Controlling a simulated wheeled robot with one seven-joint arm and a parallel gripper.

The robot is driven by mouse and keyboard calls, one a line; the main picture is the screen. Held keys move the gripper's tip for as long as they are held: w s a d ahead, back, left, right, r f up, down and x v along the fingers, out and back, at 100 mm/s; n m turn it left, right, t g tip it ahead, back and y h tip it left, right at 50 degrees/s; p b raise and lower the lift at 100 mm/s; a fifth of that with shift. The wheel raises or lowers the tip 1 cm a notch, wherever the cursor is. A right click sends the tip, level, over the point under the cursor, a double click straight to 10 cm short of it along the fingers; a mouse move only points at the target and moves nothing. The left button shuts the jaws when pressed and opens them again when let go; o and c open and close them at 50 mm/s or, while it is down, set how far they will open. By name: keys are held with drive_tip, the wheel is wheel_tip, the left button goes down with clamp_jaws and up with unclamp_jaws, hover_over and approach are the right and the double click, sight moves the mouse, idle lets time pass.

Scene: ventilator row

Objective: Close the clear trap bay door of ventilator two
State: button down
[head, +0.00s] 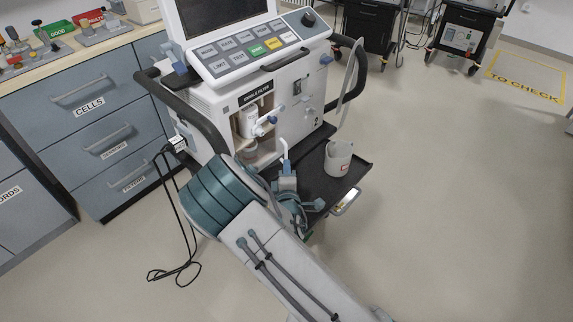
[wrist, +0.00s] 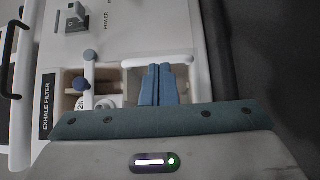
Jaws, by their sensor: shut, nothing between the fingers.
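The ventilator (head: 215,100) stands in the middle of the head view, with an open bay under its "EXHALE FILTER" label holding a white canister (head: 248,122). A lower bay with a greyish jar (head: 250,150) is partly hidden by my arm. My gripper (head: 287,166) is in front of the ventilator's lower front, fingers together and empty. In the wrist view the blue fingertips (wrist: 155,68) overlap a pale framed bay beside the filter bay (wrist: 72,88). The clear door cannot be made out surely, nor its angle. I cannot tell whether the fingers touch anything.
A black shelf (head: 345,180) on the ventilator carries a white jug (head: 338,158), just right of my gripper. Blue-grey drawers (head: 90,100) stand at left. A black cable (head: 180,272) lies on the floor. More carts stand at the back. Floor at right is clear.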

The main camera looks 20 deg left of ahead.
sight(283, 149)
drive_tip(key=shift+x, duration=0.85)
drive_tip(key=w+a+b, duration=0.2)
drive_tip(key=shift+w+f, duration=0.2)
drive_tip(key=shift+w, duration=0.15)
drive_tip(key=shift+w+r, duration=0.1)
drive_tip(key=shift+r, duration=0.2)
